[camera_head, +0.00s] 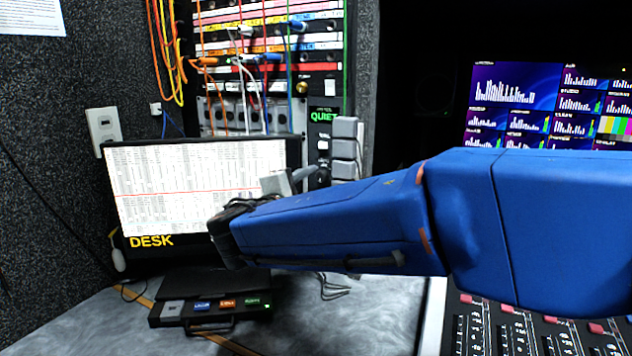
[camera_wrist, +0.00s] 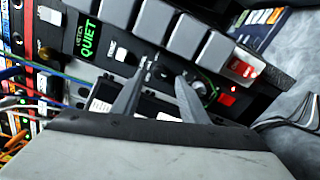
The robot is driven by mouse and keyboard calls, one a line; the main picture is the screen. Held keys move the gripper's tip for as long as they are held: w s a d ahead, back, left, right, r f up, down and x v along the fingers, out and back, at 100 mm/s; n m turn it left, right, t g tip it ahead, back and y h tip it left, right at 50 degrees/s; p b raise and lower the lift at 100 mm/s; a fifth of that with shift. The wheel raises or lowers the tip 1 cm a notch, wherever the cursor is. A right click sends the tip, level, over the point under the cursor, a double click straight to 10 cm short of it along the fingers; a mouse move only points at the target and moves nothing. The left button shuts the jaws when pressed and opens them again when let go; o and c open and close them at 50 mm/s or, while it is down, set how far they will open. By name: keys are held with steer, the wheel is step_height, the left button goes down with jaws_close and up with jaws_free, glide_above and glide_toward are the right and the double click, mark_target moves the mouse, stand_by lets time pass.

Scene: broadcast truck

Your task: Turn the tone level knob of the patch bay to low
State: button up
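The patch bay (camera_head: 270,50) is the rack of label strips and plugged cables behind the desk. Its lower right panel bears a lit green QUIET sign (camera_wrist: 88,40). In the wrist view a round dark knob (camera_wrist: 205,90) with a light mark sits on this panel, just right of my right finger and partly hidden by it. I cannot read its label or tell if it is the tone level knob. My gripper (camera_wrist: 162,73) points at the panel with its fingers apart and nothing clearly between them. In the head view my gripper (camera_head: 303,178) is beside the panel's lower part.
Grey square blocks (camera_wrist: 188,28) stick out along the panel beside the knob. A red-lit switch (camera_wrist: 227,99) is near it. The DESK monitor (camera_head: 195,180) stands close to the left of my gripper. Loose cables (camera_head: 175,60) hang at the upper left. A mixing console (camera_head: 530,330) is at lower right.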

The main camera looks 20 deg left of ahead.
steer(key=s+a, duration=0.1)
steer(key=s, duration=1.2)
steer(key=shift+s, duration=0.3)
